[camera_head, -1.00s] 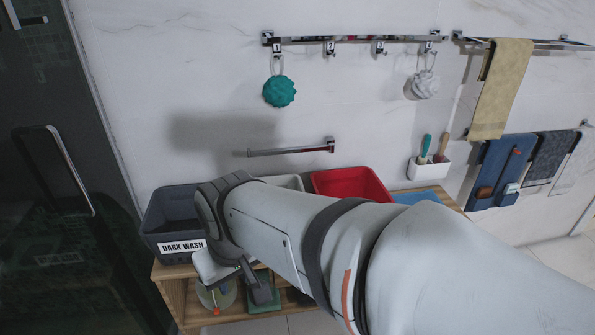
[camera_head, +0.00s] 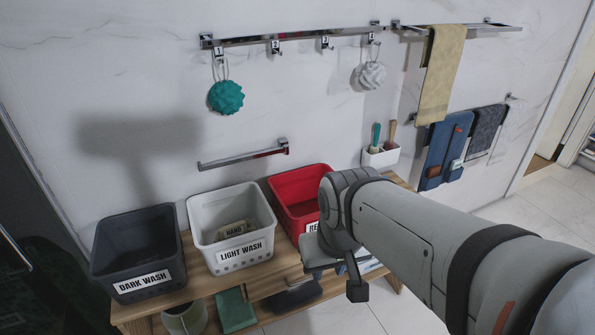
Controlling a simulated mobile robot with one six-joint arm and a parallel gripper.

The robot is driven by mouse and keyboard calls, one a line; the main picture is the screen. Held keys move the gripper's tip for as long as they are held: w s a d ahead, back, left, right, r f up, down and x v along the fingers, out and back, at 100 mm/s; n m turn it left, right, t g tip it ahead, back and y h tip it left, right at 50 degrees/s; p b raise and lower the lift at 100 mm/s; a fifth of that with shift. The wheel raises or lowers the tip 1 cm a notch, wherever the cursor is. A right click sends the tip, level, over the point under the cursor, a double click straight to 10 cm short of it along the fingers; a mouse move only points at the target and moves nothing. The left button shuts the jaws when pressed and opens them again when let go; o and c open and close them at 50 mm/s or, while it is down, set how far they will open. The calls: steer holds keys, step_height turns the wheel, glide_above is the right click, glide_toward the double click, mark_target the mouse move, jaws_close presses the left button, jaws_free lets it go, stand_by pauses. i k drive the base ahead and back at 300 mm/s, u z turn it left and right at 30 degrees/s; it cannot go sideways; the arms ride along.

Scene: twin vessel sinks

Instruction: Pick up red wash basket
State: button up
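The red wash basket (camera_head: 292,191) stands on the wooden shelf top, right of the white basket. Its label is mostly covered by my arm; only "RE" shows. My gripper (camera_head: 340,272) hangs below my wrist, in front of the red basket's right side in the picture. One dark finger part points down. I see nothing held in it, and I cannot tell whether it is open or shut. The basket's right side and lower front are hidden behind my wrist.
A white "LIGHT WASH" basket (camera_head: 233,217) and a dark "DARK WASH" basket (camera_head: 138,245) stand to the left on the wooden shelf (camera_head: 191,268). A towel bar (camera_head: 243,155) is on the wall above. A white brush holder (camera_head: 380,155) is on the wall to the right.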

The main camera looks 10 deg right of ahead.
mark_target(295, 192)
steer(key=u, duration=0.05)
steer(key=i, duration=1)
steer(key=z, duration=0.1)
